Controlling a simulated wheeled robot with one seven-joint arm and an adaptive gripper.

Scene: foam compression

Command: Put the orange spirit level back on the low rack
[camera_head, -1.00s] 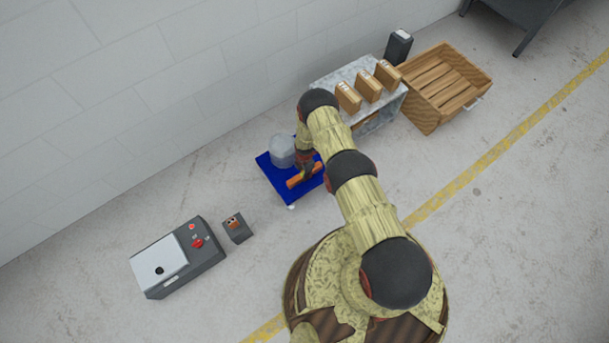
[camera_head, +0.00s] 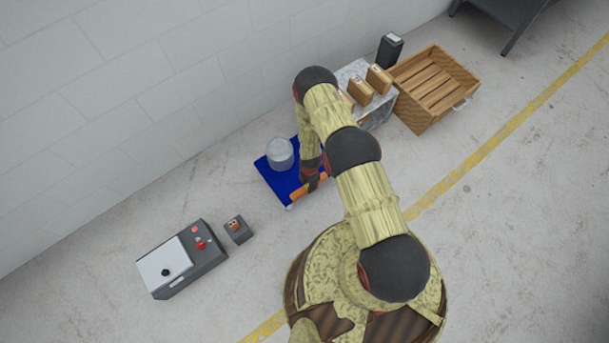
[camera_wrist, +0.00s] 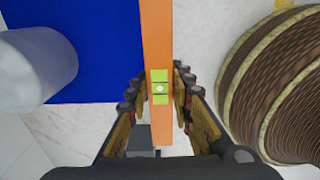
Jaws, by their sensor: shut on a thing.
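The orange spirit level (camera_wrist: 158,45) runs lengthwise between the fingers of my gripper (camera_wrist: 158,110) in the wrist view, with its green vial showing. My gripper is shut on it. In the head view, the orange level (camera_head: 299,194) shows partly at my gripper (camera_head: 310,183), over the near right edge of a blue platform (camera_head: 272,180). My arm hides part of the level. I cannot tell a low rack for certain; the blue platform is the low flat thing beside the level.
A grey cylinder (camera_head: 280,153) stands on the blue platform. A grey stand (camera_head: 381,115) with cardboard boxes (camera_head: 360,91) and a wooden crate (camera_head: 432,86) are at the upper right. A machine with red knobs (camera_head: 183,259) and a small dark box (camera_head: 238,229) lie lower left. Floor between is clear.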

